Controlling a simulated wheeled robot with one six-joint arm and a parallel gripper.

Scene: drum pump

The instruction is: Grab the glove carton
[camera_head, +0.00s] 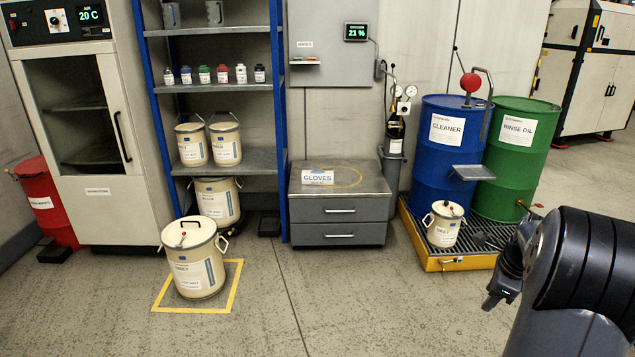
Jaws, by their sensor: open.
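The glove carton (318,177) is a small white and blue box labelled GLOVES. It sits on top of a grey two-drawer cabinet (340,216), toward the front left of its top. My gripper (492,302) is at the lower right, well to the right of the carton and nearer to me. It is apart from the carton and nothing shows in it. My dark arm covers the lower right corner, and the fingertips are small and hard to make out.
A yellow ring is marked on the cabinet top. Right of it, a blue drum (447,180) and a green drum (507,185) stand on a yellow-edged spill pallet (428,262) with a small pail (444,232). A larger pail (194,262) stands inside a yellow floor square. The middle floor is clear.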

